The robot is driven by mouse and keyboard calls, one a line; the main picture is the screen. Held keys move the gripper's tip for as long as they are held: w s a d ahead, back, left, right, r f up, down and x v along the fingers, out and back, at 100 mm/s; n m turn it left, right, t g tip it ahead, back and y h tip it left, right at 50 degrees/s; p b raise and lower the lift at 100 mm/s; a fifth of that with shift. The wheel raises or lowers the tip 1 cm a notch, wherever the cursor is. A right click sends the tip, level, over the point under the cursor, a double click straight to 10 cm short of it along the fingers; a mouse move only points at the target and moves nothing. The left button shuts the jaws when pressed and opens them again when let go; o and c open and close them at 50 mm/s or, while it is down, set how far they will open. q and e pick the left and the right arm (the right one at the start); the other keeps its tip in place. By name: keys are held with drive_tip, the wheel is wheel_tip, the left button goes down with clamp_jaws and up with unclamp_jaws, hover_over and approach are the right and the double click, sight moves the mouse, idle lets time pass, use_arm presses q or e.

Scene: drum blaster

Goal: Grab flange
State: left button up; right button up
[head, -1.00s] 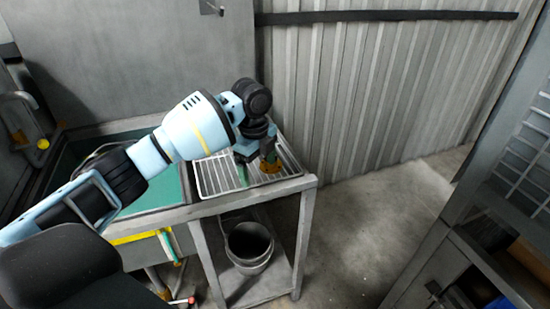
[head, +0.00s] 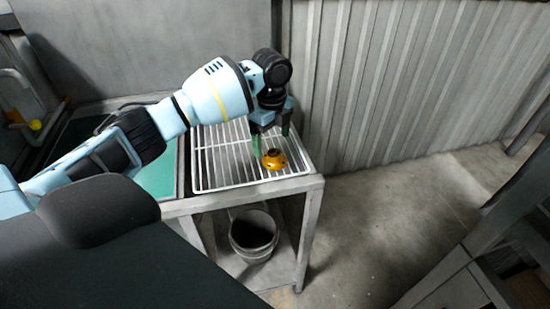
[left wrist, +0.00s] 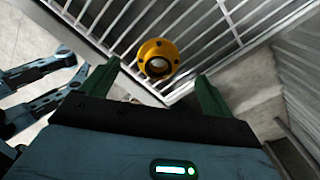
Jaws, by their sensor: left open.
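The flange (head: 274,159) is a small orange-yellow ring with a raised collar. It sits on the white wire rack near the rack's front right. In the left wrist view the flange (left wrist: 158,59) shows its round opening and bolt holes, ahead of and between the fingertips. My left gripper (head: 271,143) is open, with green fingers pointing down just above and behind the flange. Its two fingers (left wrist: 160,82) are spread wide and nothing is between them.
The wire rack (head: 215,160) lies on a metal stand beside a green basin (head: 158,178). A grey bucket (head: 253,236) stands on the shelf below. A corrugated wall (head: 400,80) rises behind the rack. Metal shelving (head: 470,285) stands at the lower right.

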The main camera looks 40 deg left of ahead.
sight(274, 153)
use_arm(q)
drive_tip(key=shift+f, duration=0.2)
drive_tip(key=f, duration=0.4)
drive_tip(key=shift+s+d+f, duration=0.1)
drive_tip(key=shift+d+f, duration=0.25)
drive_tip(key=shift+f, duration=0.05)
use_arm(e)
drive_tip(key=shift+w+r, duration=0.3)
drive_tip(key=shift+w, duration=0.45)
use_arm(q)
drive_tip(key=c, duration=1.3)
drive_tip(key=shift+r, duration=0.1)
drive_tip(key=shift+c, duration=0.2)
use_arm(e)
drive_tip(key=shift+s+f, duration=0.15)
drive_tip(key=shift+s, duration=0.35)
